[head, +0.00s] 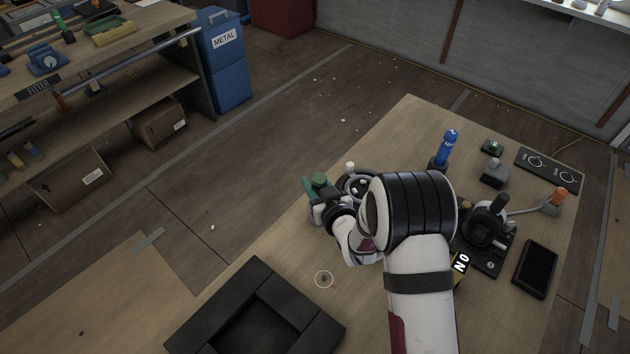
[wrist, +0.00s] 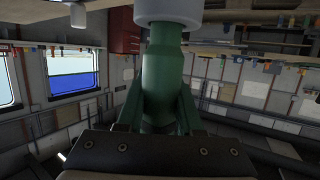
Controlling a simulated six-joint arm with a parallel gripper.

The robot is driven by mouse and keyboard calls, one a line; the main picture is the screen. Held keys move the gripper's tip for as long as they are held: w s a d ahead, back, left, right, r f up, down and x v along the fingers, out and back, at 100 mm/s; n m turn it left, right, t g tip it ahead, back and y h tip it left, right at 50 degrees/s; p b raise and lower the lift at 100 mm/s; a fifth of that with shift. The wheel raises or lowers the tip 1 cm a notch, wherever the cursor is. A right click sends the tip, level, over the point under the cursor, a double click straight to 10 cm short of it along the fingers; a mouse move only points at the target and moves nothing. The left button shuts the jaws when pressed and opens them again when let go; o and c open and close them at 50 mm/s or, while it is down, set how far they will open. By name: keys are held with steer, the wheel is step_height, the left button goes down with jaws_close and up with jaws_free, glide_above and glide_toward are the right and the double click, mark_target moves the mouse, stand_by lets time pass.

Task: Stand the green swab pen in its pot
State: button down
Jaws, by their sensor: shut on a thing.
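My gripper (head: 316,200) is at the left edge of the bench top in the head view, shut on the green swab pen (head: 320,180). In the wrist view the pen (wrist: 162,85) is a thick green cylinder with a pale grey collar at the top, between two green fingers (wrist: 158,112). It looks roughly in line with the gripper; its far end is out of the frame. A blue pen (head: 450,147) with white lettering stands upright in a dark pot (head: 437,164) beyond my arm. I cannot make out an empty pot; my arm hides part of the bench.
A handwheel (head: 356,186) stands close beside my gripper. A black open tray (head: 258,318) and a small ringed spot (head: 324,279) lie nearer. Right of my arm are a lever unit (head: 485,232), an orange-topped holder (head: 556,200) and a black tablet (head: 537,268).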

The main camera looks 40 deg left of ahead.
steer(key=shift+c, duration=2.4)
jaws_free()
steer(key=v, duration=1.5)
steer(key=shift+d+r, duration=0.15)
steer(key=shift+d, duration=0.2)
steer(key=shift+s, duration=0.1)
